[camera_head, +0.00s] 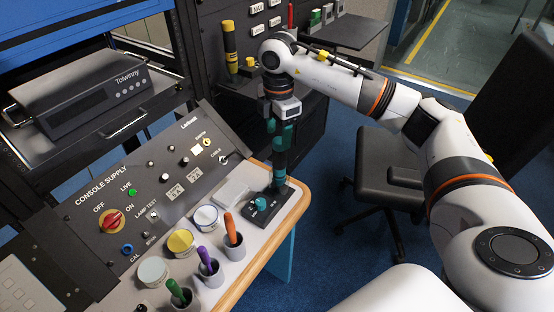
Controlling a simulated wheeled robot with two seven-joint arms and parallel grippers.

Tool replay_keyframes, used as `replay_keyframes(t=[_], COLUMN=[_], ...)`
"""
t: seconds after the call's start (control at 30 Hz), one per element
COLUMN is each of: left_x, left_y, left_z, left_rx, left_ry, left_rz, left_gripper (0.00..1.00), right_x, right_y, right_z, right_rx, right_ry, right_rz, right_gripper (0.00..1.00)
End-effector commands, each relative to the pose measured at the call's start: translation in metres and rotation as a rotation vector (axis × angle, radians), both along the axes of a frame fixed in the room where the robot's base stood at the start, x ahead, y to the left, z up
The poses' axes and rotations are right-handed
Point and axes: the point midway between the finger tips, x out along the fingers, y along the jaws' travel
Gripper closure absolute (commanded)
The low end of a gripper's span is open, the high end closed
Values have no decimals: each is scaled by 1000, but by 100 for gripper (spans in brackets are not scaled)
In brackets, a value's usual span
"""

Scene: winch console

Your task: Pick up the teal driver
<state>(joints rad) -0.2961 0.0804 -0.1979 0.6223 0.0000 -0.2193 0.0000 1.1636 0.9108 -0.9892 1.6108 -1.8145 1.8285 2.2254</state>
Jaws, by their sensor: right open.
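My right gripper (280,178) points down over the right end of the console, with dark fingers and teal parts. It is open. Just below and in front of it, a dark block (287,208) lies on the console's light ledge, with a short teal piece (261,203) standing up from it. This teal piece may be the teal driver's handle; I cannot tell for sure. The fingers are close behind it, and I see no grip on it. My left gripper is not in view.
Grey cups with orange (230,229), purple (204,256) and green (176,290) handles stand along the ledge's front, beside several round lidded pots (181,241). The sloped control panel (150,190) rises behind. A black chair (385,168) stands to the right.

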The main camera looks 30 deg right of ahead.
Motion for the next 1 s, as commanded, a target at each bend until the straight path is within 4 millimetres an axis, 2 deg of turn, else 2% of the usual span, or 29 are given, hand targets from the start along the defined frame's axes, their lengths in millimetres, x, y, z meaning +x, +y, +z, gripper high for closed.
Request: replay_keyframes(t=[0.1, 0.2, 0.37, 0.6, 0.9, 0.93, 1.0], left_x=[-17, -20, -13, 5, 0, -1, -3], left_y=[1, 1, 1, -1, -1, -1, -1], left_z=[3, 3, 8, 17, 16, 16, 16], left_rx=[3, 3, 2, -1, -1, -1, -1], left_ry=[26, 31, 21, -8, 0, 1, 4], left_rz=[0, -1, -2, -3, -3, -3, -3], left_gripper=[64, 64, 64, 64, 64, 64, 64], right_x=[0, 0, -2, -4, -4, -3, -3], right_y=[0, 0, 0, -1, -1, -1, -1], right_z=[-17, -25, -38, -72, -80, -80, -79], right_rx=[0, 1, 0, 1, 2, 2, 2], right_ry=[1, 1, 2, 1, -1, -1, -1], right_rz=[1, 1, 1, 1, 2, 2, 2], right_gripper=[43, 43, 43, 43, 43, 45, 57])
